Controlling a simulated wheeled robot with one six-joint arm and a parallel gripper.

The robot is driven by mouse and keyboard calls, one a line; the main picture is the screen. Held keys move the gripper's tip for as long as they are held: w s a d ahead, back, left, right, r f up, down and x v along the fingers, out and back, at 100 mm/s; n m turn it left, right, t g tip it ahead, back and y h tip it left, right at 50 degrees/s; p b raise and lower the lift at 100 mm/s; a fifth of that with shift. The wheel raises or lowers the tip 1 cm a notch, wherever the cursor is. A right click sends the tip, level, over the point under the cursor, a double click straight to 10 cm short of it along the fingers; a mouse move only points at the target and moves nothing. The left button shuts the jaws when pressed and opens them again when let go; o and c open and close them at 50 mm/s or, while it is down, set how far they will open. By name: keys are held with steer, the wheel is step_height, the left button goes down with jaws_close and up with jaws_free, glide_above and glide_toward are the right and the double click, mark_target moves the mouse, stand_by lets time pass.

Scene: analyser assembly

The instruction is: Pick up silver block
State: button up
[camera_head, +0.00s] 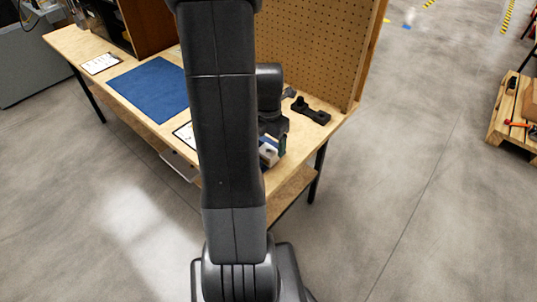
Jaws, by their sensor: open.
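My arm stands across the middle of the view and hides part of the wooden workbench (118,96). My gripper (273,147) shows in part just right of the arm, over the bench's near right end, and it is open. A small pale silver-grey block (267,153) shows at the gripper, partly hidden by my arm. I cannot tell whether it lies between the fingers or touches them.
A blue mat (152,88) and a framed sheet (101,63) lie on the bench. A black part (311,110) lies behind the gripper, before the pegboard (312,45). A pallet (512,122) stands at the far right. The floor between is clear.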

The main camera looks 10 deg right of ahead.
mark_target(268, 154)
step_height(268, 154, down, 4)
steer(key=shift+s+f, duration=0.1)
